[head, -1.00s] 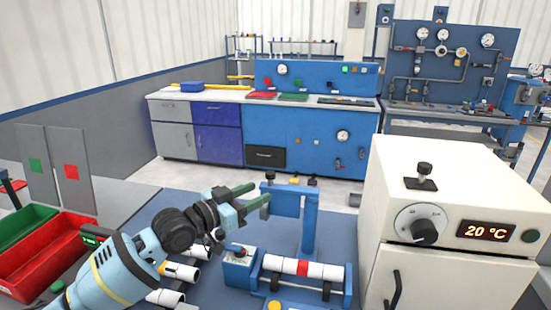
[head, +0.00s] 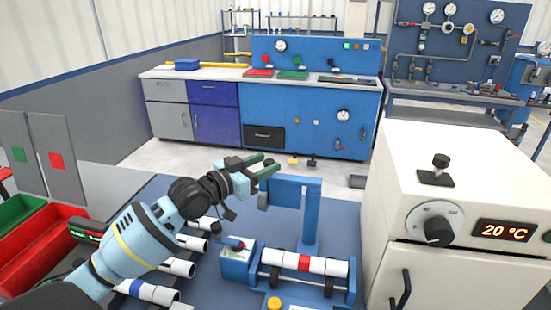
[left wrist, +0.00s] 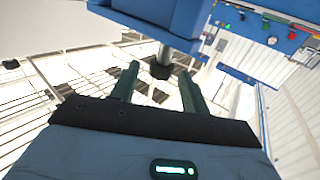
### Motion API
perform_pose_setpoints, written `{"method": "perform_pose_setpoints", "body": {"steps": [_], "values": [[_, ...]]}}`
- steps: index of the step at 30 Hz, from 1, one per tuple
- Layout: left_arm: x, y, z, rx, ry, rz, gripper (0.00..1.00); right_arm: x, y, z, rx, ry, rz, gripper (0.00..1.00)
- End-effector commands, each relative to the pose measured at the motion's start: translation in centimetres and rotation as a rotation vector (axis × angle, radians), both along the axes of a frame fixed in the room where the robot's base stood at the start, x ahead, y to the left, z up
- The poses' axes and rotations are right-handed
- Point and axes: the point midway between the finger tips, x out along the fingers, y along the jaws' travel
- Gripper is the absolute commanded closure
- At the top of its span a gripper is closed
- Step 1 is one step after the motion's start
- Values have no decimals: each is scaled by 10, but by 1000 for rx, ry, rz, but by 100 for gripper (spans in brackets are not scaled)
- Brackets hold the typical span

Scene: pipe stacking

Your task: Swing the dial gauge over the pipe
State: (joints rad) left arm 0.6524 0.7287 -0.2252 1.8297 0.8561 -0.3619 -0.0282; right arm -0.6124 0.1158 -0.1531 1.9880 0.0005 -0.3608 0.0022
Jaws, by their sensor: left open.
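The pipe (head: 328,265) is white with a red band and lies level on the blue stand's rollers. A blue post (head: 311,225) rises behind it and carries a blue swing arm (head: 290,186) reaching left. A grey-blue block (head: 263,200) sits at the arm's left end; the gauge's dial face cannot be made out. In the left wrist view a short grey stub with a dark end (left wrist: 160,68) shows between the spread fingers (left wrist: 158,85). My right gripper is out of view.
A white oven (head: 450,185) reading 20 °C stands close on the right. More white pipes (head: 180,268) lie left of the stand, under my left arm. Red (head: 45,250) and green bins are at far left. A blue workbench is behind.

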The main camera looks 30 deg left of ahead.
Motion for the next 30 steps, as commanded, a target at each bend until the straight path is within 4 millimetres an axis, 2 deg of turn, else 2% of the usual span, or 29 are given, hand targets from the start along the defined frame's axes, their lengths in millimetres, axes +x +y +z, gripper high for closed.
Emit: {"method": "perform_pose_setpoints", "body": {"steps": [3,9,21,30], "values": [[17,-7,2,-2,-2,0,54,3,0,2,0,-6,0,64],[35,-14,0,0,0,0,54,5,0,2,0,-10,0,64],[41,-16,0,2,0,0,54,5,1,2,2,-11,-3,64],[41,-16,0,2,0,0,94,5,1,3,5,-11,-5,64]]}}
